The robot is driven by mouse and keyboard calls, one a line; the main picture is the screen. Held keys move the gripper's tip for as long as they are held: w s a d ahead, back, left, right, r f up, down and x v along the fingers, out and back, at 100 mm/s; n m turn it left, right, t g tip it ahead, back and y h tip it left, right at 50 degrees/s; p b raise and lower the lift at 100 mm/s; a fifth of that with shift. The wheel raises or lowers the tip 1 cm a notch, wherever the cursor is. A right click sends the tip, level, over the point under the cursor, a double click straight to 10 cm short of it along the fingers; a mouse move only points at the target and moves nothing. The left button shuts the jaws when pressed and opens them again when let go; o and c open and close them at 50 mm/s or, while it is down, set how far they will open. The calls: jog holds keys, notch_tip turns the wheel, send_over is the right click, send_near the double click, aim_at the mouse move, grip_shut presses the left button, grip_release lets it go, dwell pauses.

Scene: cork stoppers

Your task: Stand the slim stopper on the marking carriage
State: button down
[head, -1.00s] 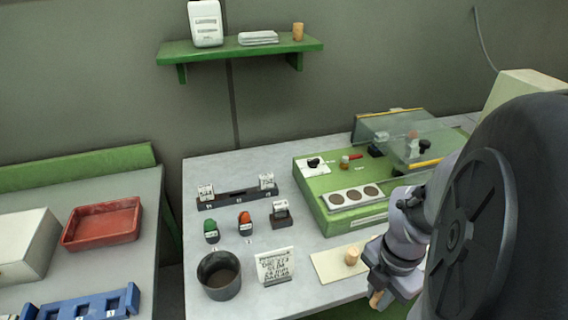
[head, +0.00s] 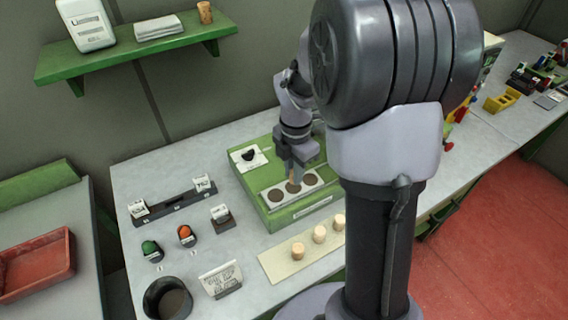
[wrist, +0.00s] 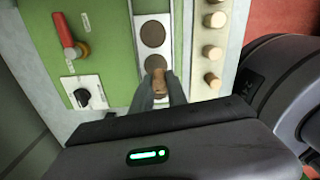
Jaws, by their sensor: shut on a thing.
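The marking carriage (head: 268,205) is a pale strip with three dark round spots, lying on the green machine; it also shows in the wrist view (wrist: 138,52). My gripper (head: 293,176) is over the carriage. In the wrist view my gripper (wrist: 160,90) is shut on a narrow brown cork stopper (wrist: 159,78), which I take for the slim stopper. It appears upright over or at one spot; whether its foot touches the carriage I cannot tell. The fingers partly hide it and the spot under it.
Pale stoppers (head: 298,251) stand in a row on a cream board (head: 283,269) in front of the machine. The machine's panel has a black knob (wrist: 82,97) and a red handle (wrist: 66,32). A dark pot (head: 168,298) and a printed card (head: 221,280) stand front left.

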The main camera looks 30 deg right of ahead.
jog(key=shift+w+d+f, duration=0.15)
jog(key=shift+w+f, duration=0.05)
jog(key=shift+w, duration=0.2)
notch_tip(320, 180, down, 3)
jog(key=shift+f+b, duration=0.15)
jog(key=shift+b, duration=0.9)
jog(key=c, duration=1.3)
grip_release()
